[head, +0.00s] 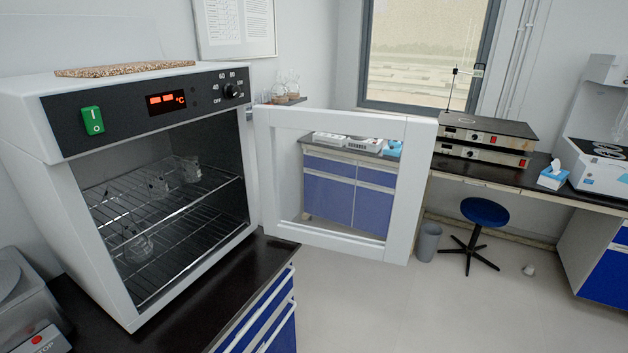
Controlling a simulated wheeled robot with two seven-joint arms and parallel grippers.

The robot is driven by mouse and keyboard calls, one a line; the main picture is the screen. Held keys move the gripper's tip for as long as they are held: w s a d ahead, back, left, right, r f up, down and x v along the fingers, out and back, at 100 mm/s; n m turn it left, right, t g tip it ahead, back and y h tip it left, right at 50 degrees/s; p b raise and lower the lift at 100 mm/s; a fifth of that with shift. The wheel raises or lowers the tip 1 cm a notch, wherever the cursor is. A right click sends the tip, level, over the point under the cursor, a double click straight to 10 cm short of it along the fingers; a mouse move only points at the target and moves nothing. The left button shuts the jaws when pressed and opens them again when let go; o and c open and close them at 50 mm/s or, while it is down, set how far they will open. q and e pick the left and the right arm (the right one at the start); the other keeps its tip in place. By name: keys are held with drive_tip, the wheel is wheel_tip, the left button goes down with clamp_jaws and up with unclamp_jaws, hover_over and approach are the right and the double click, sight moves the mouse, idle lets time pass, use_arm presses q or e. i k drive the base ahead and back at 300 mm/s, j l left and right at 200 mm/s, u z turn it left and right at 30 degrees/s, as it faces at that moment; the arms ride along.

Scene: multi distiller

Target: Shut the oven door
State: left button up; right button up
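The oven (150,100) is a white box with a black control panel, a green switch and a red display, standing on a dark bench at the left. Its door (412,190), a white frame around a glass pane, stands wide open, hinged at the oven's right side and reaching out to the right. Inside the oven are wire racks (165,235) with a few glass vessels (157,186). Neither of my grippers shows in the head view.
The dark bench top (262,255) has blue drawers below it. A blue stool (485,212) and a grey bin (428,242) stand on the floor behind the door. Hot plates (487,135) sit on the right bench (500,175). The floor at the lower right is mostly clear.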

sight(351, 183)
drive_tip(key=i+l+u, duration=0.3)
drive_tip(key=l+u, duration=0.15)
drive_tip(key=l, duration=0.15)
drive_tip(key=i+l+u, duration=0.2)
drive_tip(key=l+u, duration=0.2)
drive_tip(key=l, duration=0.25)
drive_tip(key=i+l+u, duration=0.1)
drive_tip(key=l+u, duration=0.35)
drive_tip(key=l, duration=0.25)
drive_tip(key=l+u, duration=0.4)
drive_tip(key=l, duration=0.3)
drive_tip(key=i+l+u, duration=0.1)
drive_tip(key=l+u, duration=0.3)
drive_tip(key=l, duration=0.25)
drive_tip(key=l+u, duration=0.4)
drive_tip(key=l, duration=0.2)
drive_tip(key=l+u, duration=0.45)
drive_tip(key=l, duration=0.25)
